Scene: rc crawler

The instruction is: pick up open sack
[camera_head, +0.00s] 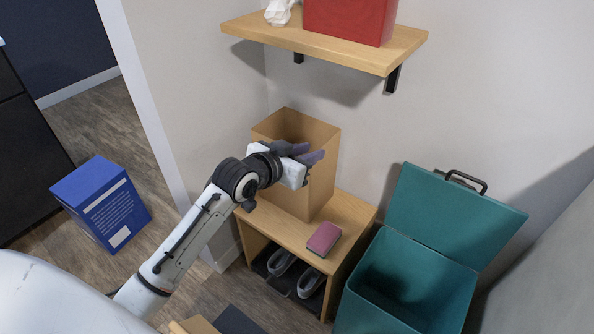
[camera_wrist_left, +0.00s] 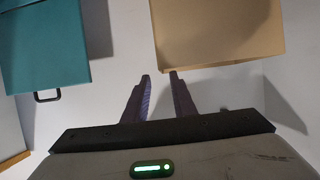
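The open sack (camera_head: 321,184) is a tan, box-shaped paper bag. It stands upright with its mouth up on the small wooden bench in the head view. In the left wrist view a tan shape that looks like the sack (camera_wrist_left: 222,35) fills the upper right. My left gripper (camera_head: 318,153) is in front of the sack's upper part in the head view and hides some of it. Its two dark fingers (camera_wrist_left: 160,76) are apart with a narrow empty gap, tips near the sack's edge. I cannot tell whether they touch it. My right gripper is not in view.
The bench (camera_head: 351,212) also holds a pink block (camera_head: 324,239), with grey shoes (camera_head: 311,282) underneath. A teal chest (camera_head: 447,290) stands open at right. A wooden shelf (camera_head: 343,52) with a red box (camera_head: 352,18) hangs above. A blue box (camera_head: 101,204) is on the floor.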

